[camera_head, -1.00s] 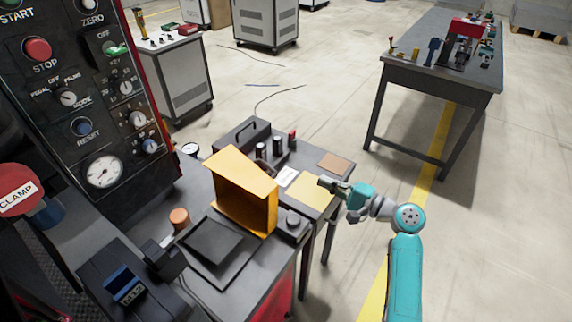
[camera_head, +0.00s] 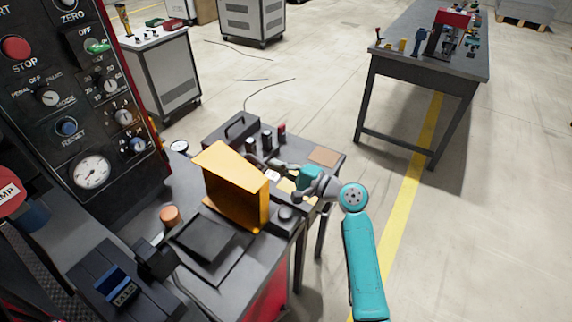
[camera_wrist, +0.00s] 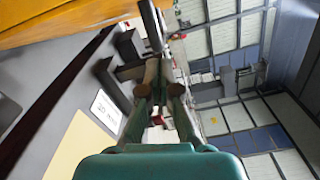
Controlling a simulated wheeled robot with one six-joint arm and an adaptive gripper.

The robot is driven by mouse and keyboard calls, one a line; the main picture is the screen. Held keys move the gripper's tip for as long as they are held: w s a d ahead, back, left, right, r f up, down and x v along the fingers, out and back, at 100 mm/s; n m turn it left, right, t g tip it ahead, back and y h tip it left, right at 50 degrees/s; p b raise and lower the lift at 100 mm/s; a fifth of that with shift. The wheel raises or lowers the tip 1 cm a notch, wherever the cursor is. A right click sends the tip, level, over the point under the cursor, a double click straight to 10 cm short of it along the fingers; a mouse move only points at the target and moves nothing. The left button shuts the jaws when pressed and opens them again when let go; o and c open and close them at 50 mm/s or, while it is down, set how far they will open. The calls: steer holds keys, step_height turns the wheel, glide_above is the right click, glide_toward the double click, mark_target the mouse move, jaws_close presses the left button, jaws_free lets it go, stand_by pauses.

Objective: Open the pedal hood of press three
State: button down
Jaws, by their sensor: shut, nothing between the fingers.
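An orange box-like hood (camera_head: 232,195) stands upright on the dark work table, behind a flat black plate (camera_head: 206,237). I take it for the pedal hood; no pedal is visible. My gripper (camera_head: 262,163) is just right of and behind the hood's upper part, over the table. It looks shut and empty. In the wrist view the shut gripper (camera_wrist: 158,88) points past the hood's orange panel (camera_wrist: 70,22), which fills the top left corner. A gap shows between fingers and panel; I cannot see any contact.
A control panel (camera_head: 75,110) with knobs and a gauge stands at left. A black box with a handle (camera_head: 236,130) and dark cylinders (camera_head: 267,140) stand behind my gripper. An orange-capped post (camera_head: 170,216) is left of the hood. Open floor lies to the right.

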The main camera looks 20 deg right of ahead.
steer(key=shift+s+a+r, duration=0.1)
steer(key=shift+a, duration=0.1)
steer(key=s+a+r+n, duration=0.1)
steer(key=a+r+n, duration=0.1)
steer(key=shift+s+a+r, duration=0.15)
steer(key=shift+s+r, duration=0.15)
steer(key=shift+s, duration=0.05)
stand_by(0.4)
